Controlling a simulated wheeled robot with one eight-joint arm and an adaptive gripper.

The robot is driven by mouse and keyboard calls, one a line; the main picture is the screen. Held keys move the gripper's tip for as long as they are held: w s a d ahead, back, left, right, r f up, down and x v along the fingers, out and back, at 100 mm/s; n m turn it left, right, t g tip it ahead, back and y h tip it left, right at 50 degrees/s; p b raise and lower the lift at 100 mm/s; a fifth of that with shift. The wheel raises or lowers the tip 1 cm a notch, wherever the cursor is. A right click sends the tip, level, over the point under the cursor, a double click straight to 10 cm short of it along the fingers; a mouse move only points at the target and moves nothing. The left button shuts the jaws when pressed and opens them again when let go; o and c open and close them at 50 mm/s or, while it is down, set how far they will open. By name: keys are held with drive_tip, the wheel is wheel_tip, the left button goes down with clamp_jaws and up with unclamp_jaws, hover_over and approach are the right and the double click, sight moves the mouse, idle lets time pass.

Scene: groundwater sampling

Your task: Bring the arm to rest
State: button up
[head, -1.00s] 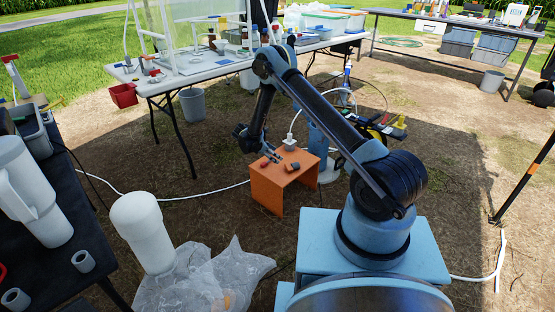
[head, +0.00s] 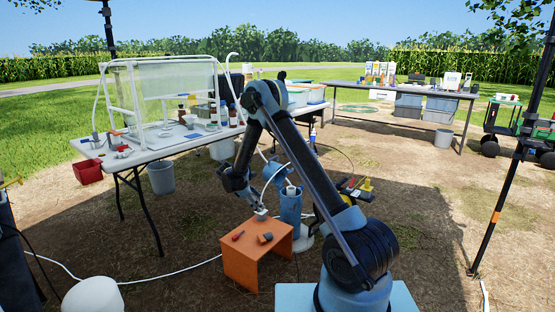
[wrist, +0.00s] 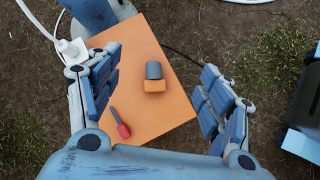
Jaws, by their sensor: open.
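My gripper (head: 258,205) hangs above the far edge of a small orange stool (head: 243,265) in the head view. In the wrist view my gripper (wrist: 157,100) has its two fingers spread wide with nothing between them, above the orange top (wrist: 165,115). My arm is bent, with its elbow high and the forearm reaching down. The gripper's fingertips are small in the head view.
On the stool lie a grey-and-orange piece (wrist: 154,77) and a red-tipped tool (wrist: 120,122). A blue cylinder (head: 290,205) stands behind the stool with a white hose. A white table (head: 160,148) is at the left. Open dirt lies right.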

drive_tip(key=s+d+r+m+y, duration=0.1)
drive_tip(key=s+d+r+m, duration=0.15)
drive_tip(key=d+r, duration=0.45)
drive_tip(key=s+d+r+m, duration=0.2)
drive_tip(key=s+d+r, duration=0.15)
drive_tip(key=r, duration=0.55)
drive_tip(key=s+d+r+m+g+y, duration=0.2)
drive_tip(key=s+d+r+m, duration=0.3)
drive_tip(key=s+d+r, duration=0.65)
drive_tip(key=s+d+m+y, duration=0.1)
drive_tip(key=s+d+m, duration=0.15)
drive_tip(key=s, duration=0.55)
drive_tip(key=s+d+m+y, duration=0.15)
drive_tip(key=s+d, duration=0.25)
drive_tip(key=s, duration=0.4)
drive_tip(key=s+f+m, duration=0.3)
drive_tip(key=s, duration=0.4)
drive_tip(key=s+d+f+m+t+y, duration=0.1)
drive_tip(key=s+f+m, duration=0.2)
drive_tip(key=s, duration=0.5)
drive_tip(key=shift+s+d+f+m, duration=0.15)
drive_tip(key=shift+s+f+m, duration=0.1)
drive_tip(key=shift+m, duration=0.2)
drive_tip(key=shift+w+f, duration=0.2)
drive_tip(key=shift+w, duration=0.3)
